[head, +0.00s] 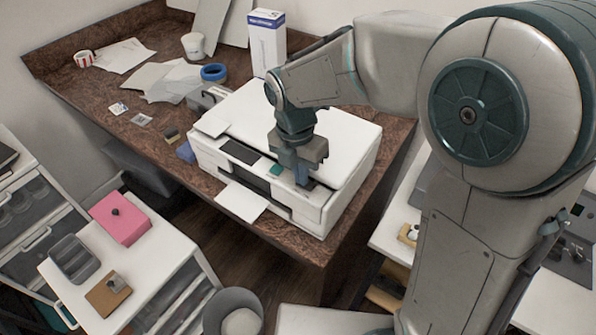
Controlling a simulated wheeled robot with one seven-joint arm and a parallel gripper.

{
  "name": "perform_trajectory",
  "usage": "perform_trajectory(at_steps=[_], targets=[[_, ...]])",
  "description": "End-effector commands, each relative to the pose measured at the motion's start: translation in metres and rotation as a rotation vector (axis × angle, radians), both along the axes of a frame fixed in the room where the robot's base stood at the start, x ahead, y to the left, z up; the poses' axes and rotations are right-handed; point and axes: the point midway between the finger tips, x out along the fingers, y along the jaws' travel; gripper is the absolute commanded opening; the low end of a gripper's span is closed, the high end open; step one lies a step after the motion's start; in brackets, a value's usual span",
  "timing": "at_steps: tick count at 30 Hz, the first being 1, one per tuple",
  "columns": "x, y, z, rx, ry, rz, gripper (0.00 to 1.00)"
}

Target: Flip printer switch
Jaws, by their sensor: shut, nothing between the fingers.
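A white printer (345,150) stands on the brown marbled counter, with its output tray (242,201) out at the front. A dark control panel (240,152) shows on its front left, and a small teal patch (275,170) sits on the top front edge near my gripper. My gripper (301,182) is shut and points down at the front right of the printer's top, over a small dark area (312,186). I cannot tell whether the fingertips touch the printer. The switch itself is not clear, as the gripper covers that spot.
The counter (285,238) holds a blue tape roll (214,72), a white box (267,42), a cup (193,46) and papers (125,54) behind and left of the printer. A white drawer unit (165,250) with a pink box (119,219) stands at the lower left. A grey bin (212,315) is in front.

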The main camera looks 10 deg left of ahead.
Motion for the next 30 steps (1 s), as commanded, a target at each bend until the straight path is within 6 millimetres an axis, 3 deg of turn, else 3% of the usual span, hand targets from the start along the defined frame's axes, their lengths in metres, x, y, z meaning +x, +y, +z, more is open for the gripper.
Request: perform_trajectory(at_steps=[1,23,30], targets=[[-0.004,-0.002,-0.008,-0.008,0.016,-0.001,0.00],[-0.011,-0.018,-0.005,-0.015,0.022,-0.002,0.00],[-0.010,-0.015,0.015,-0.011,0.016,-0.001,0.00]])
